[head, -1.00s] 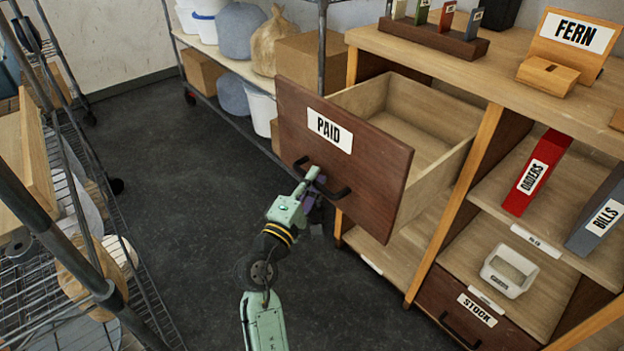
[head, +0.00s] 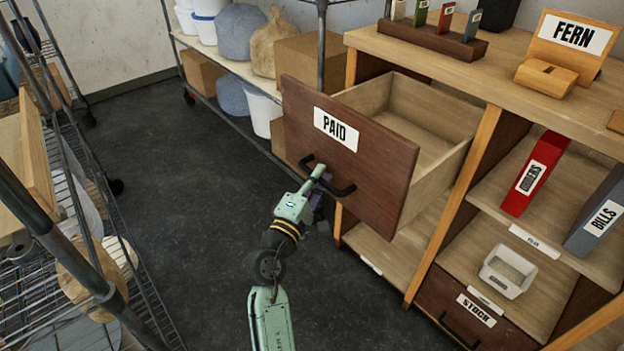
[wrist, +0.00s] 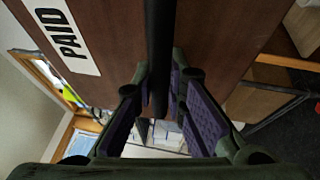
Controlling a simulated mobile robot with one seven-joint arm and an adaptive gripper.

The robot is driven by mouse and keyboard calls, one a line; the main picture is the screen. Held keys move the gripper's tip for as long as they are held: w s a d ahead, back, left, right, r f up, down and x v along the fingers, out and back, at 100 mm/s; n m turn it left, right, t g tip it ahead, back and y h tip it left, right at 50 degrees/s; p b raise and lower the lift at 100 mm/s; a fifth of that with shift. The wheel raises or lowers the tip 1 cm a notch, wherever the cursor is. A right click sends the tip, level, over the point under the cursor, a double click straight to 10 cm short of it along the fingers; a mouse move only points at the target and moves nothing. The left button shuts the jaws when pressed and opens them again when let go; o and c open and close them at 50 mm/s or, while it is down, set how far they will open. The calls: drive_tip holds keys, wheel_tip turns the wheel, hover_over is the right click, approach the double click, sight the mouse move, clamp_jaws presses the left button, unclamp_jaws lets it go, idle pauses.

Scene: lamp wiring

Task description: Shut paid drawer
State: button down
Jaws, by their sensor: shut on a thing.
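The PAID drawer (head: 350,155) has a dark brown front with a white label and stands partly pulled out of the wooden cabinet. Its inside looks empty from the head view. A black bar handle (head: 345,190) runs across the lower front. The drawer front (wrist: 115,40) fills much of the upper wrist view.
The cabinet top (head: 470,75) carries a FERN stand (head: 570,45) and a rack of small labelled blocks. To the right are a red binder (head: 535,175), a grey binder (head: 600,215) and the STOCK drawer (head: 470,312). Wire shelving stands at the left. The dark floor between is clear.

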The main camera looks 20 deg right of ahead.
drive_tip(key=w+d+p, duration=0.1)
drive_tip(key=w+d, duration=0.2)
drive_tip(key=d, duration=0.5)
drive_tip(key=w+d+p, duration=0.1)
drive_tip(key=w+d, duration=0.2)
drive_tip(key=d, duration=0.6)
drive_tip(key=w+d+p, duration=0.1)
drive_tip(key=w+d, duration=0.2)
drive_tip(key=d, duration=0.5)
drive_tip(key=shift+w+d, duration=0.15)
drive_tip(key=shift+d, duration=0.15)
drive_tip(key=shift+d+r, duration=0.1)
drive_tip(key=shift+r, duration=0.05)
drive_tip(key=c, duration=1.9)
unclamp_jaws()
drive_tip(key=shift+w+d, duration=0.1)
drive_tip(key=shift+d, duration=0.05)
drive_tip(key=shift+s+a+f, duration=0.25)
drive_tip(key=v, duration=1.1)
drive_tip(key=shift+a+r, duration=0.1)
drive_tip(key=shift+a, duration=0.1)
